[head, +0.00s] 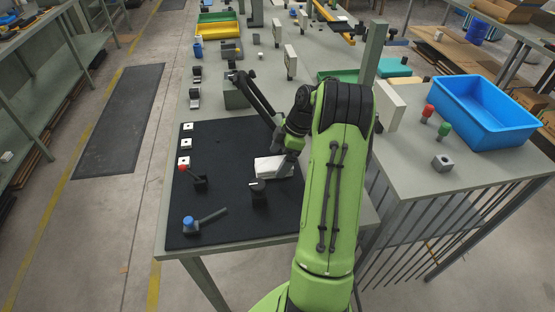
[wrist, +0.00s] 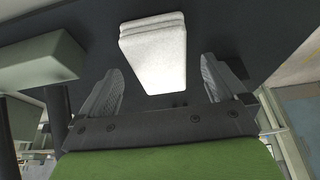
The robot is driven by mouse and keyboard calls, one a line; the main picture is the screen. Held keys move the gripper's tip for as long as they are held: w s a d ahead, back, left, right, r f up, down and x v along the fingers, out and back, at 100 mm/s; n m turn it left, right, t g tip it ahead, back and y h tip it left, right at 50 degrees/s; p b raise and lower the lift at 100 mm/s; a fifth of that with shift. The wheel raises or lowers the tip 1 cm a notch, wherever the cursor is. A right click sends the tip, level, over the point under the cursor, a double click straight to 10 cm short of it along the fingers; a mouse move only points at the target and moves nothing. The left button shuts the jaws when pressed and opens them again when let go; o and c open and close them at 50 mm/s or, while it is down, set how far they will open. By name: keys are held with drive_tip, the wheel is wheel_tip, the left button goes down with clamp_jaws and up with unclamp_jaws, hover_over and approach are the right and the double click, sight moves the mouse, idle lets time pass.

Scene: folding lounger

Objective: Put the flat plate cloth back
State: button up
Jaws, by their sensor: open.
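The white folded cloth (head: 268,167) lies as a flat stack on the black mat (head: 225,150), near the mat's right side. In the wrist view the cloth (wrist: 154,60) shows as a layered white block beyond and between my two fingers. My gripper (wrist: 160,72) is open, with one grey finger on each side of the cloth; a dark gap shows beside each finger. In the head view my green arm reaches over the table, and the gripper (head: 288,147) is beside the cloth, mostly hidden by the arm.
On the mat stand a red-knobbed lever (head: 190,177), a blue-knobbed handle (head: 200,222) and a dark block (head: 258,193). A grey box (head: 236,95) sits behind the mat. A blue bin (head: 484,108) and red and green knobs stand on the right table. The mat's middle is clear.

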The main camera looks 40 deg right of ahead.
drive_tip(key=p+v, duration=0.3)
drive_tip(key=v, duration=0.7)
drive_tip(key=w+a+r+m+h, duration=0.2)
drive_tip(key=a+r, duration=0.6)
drive_tip(key=a, duration=0.4)
drive_tip(key=s+a+r+m+h, duration=0.1)
drive_tip(key=s+a+r+m, duration=0.25)
drive_tip(key=a, duration=0.75)
drive_tip(key=s+a+m+t, duration=0.1)
drive_tip(key=s+a+m, duration=0.1)
drive_tip(key=s+a, duration=0.2)
drive_tip(key=s+a+m+t, duration=0.2)
drive_tip(key=s+a+m, duration=0.1)
drive_tip(key=s, duration=0.8)
drive_tip(key=shift+s+a+f+m+h, duration=0.2)
drive_tip(key=shift+s+a+m+h, duration=0.1)
drive_tip(key=shift+a+m+h, duration=0.1)
drive_tip(key=shift+r, duration=0.15)
